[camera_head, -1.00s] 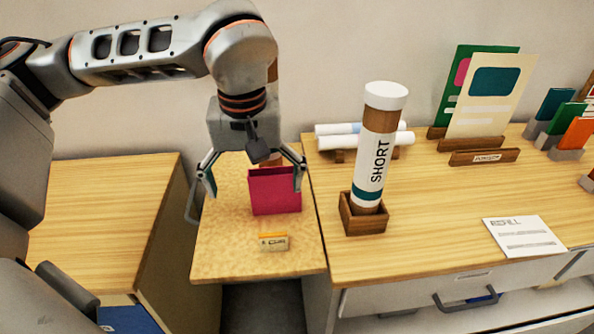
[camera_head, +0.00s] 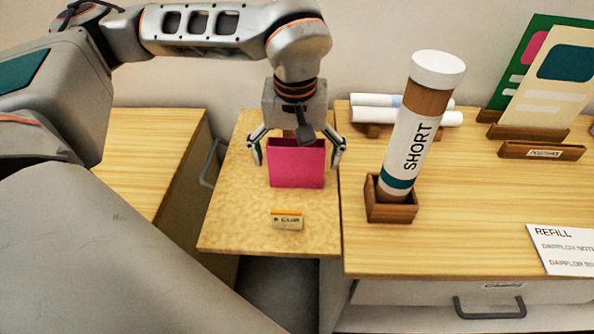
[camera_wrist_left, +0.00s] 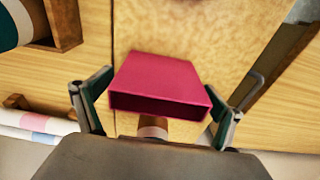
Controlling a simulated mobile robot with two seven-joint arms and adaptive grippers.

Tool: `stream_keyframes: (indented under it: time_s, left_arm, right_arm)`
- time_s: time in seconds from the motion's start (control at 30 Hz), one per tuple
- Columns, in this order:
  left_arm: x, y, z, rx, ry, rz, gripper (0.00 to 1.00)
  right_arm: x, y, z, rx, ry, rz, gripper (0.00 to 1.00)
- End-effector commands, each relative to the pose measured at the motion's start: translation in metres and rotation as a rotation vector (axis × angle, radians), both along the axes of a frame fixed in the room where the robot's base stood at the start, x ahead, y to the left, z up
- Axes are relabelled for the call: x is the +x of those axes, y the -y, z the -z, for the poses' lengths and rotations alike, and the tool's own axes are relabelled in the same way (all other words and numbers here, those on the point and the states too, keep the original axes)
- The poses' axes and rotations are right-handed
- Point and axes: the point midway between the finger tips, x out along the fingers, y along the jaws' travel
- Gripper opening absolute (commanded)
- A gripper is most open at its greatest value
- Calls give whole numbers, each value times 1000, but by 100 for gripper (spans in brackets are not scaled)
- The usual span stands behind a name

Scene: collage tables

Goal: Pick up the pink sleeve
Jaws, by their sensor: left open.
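The pink sleeve (camera_head: 297,166) is a magenta box-like holder standing upright on a small cork-topped side surface (camera_head: 235,222). My left gripper (camera_head: 297,152) is above and around it, with its fingers spread on either side and open. In the left wrist view the sleeve (camera_wrist_left: 160,80) lies between the two fingertips (camera_wrist_left: 160,103), its dark open end toward the gripper. Small gaps show between fingers and sleeve. My right gripper is not in view.
A small label block (camera_head: 287,220) sits in front of the sleeve. To the right, a tall tube marked SHORT (camera_head: 411,130) leans in a wooden holder (camera_head: 390,210). White rolls (camera_head: 405,110) and upright cards (camera_head: 555,70) stand farther back. A REFILL sheet (camera_head: 570,248) lies at right.

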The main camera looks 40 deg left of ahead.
Motion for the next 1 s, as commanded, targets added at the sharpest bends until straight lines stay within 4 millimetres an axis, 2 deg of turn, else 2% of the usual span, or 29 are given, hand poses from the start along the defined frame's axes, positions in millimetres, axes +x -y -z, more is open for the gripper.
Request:
stream_keyframes:
  time_s: [0.1,0.3,0.47,0.83,1.0]
  left_arm:
    - [0,0,6,0,-1,1,95]
    - [0,0,6,-1,0,1,95]
    - [0,0,6,0,0,1,53]
    - [0,0,4,0,0,0,53]
    - [1,0,-8,1,3,0,53]
  right_arm:
    - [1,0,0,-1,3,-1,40]
    - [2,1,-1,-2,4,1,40]
    - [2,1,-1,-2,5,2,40]
    - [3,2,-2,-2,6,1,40]
    - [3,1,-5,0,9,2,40]
